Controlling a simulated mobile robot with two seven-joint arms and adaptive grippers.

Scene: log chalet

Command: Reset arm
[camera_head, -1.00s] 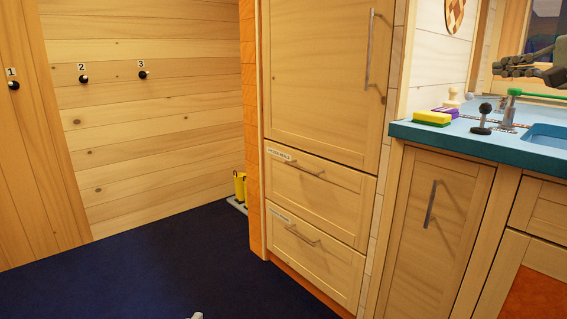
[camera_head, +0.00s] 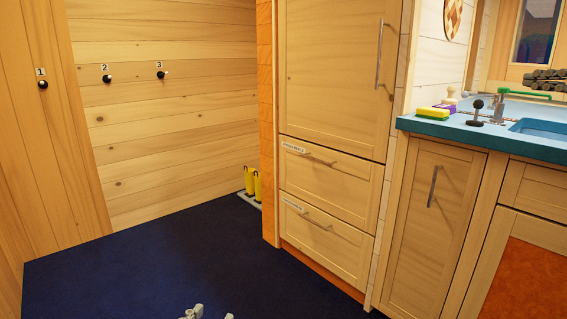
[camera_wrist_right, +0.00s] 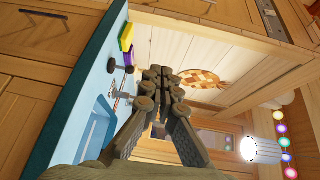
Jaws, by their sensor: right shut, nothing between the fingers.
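My right gripper (camera_head: 530,84) shows at the right edge of the head view, dark grey, above the blue counter. In the right wrist view the right gripper (camera_wrist_right: 160,80) has its fingers together with nothing between them. Most of the right arm is outside the head view. My left gripper cannot be made out in either view. A small light grey piece at the bottom edge of the head view is cut off and unclear.
The blue counter (camera_head: 420,125) carries a yellow sponge (camera_head: 434,112), a black-knobbed lever (camera_head: 476,112), a green-handled tap (camera_head: 498,105) and a sink (camera_head: 540,127). A tall wooden cabinet (camera_head: 330,90) stands left of it. Yellow bottle-like objects (camera_head: 252,183) stand by the wall. Dark blue floor (camera_head: 130,265) is open.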

